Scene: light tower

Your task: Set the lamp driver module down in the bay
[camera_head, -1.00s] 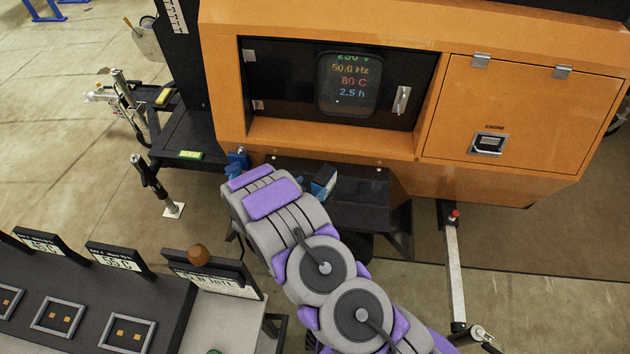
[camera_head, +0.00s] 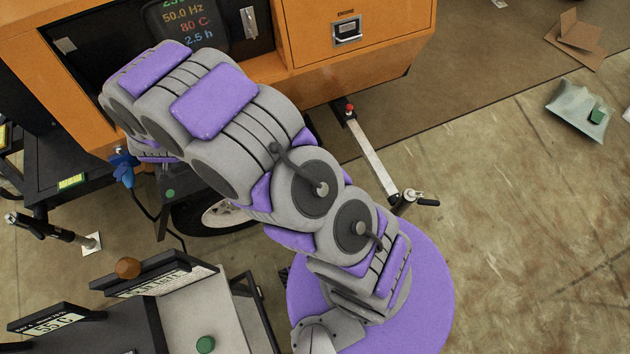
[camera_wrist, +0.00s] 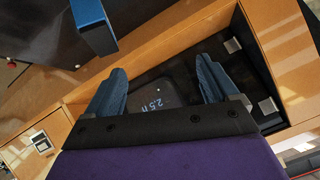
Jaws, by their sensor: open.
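My gripper shows in the wrist view (camera_wrist: 160,90), its two blue-grey fingers spread wide and nothing between them. It faces the recessed black panel (camera_wrist: 240,60) of the orange cabinet, whose display (camera_wrist: 158,95) shows behind the gap. A blue block (camera_wrist: 92,25) stands over a dark surface at the upper left of the wrist view, apart from the fingers. I cannot tell whether it is the lamp driver module. In the head view my arm hides the gripper and most of the shelf below the cabinet. I cannot identify the bay for certain.
The orange cabinet (camera_head: 340,75) is close ahead. A stabiliser leg (camera_head: 372,150) and a wheel (camera_head: 215,215) stand below it. A bench with label plates (camera_head: 155,280), a brown knob (camera_head: 128,267) and a green button (camera_head: 205,344) is at lower left.

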